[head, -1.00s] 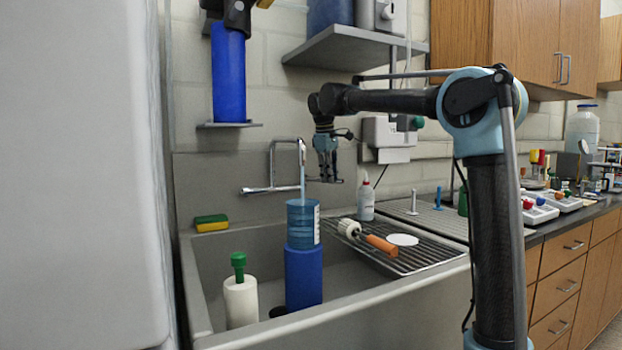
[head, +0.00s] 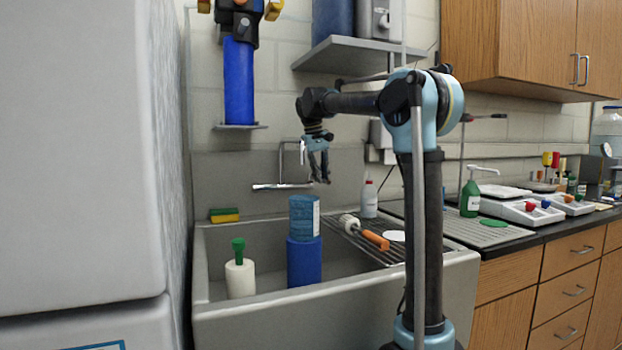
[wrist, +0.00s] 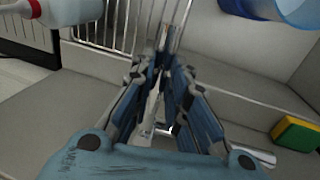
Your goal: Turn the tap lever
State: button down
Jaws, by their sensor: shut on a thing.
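The chrome tap (head: 283,186) is on the wall behind the sink, with a tall bent spout; it also shows in the wrist view (wrist: 255,154). My gripper (head: 322,181) is at the right end of the tap body, pointing down. In the wrist view my gripper (wrist: 163,62) has its fingers close together around a thin pale metal piece (wrist: 152,100), apparently the tap lever. The fingers hide most of the lever, so its angle is unclear. No water stream shows under the spout now.
A blue jar (head: 305,218) stands on a blue cylinder (head: 304,262) in the sink. A white bottle with a red cap (head: 368,200) and a wire rack (head: 352,236) are to the right. A yellow-green sponge (head: 224,215) lies at the sink's left rim.

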jog(key=shift+w+a, duration=0.1)
jog(key=shift+a, duration=0.05)
dwell(0.4)
jog(key=c, duration=1.6)
grip_release()
jog(key=shift+o, duration=0.2)
notch_tip(320, 180, up, 7)
jog(key=a, duration=0.1)
jog(key=shift+s+a, duration=0.2)
jog(key=shift+s, duration=0.05)
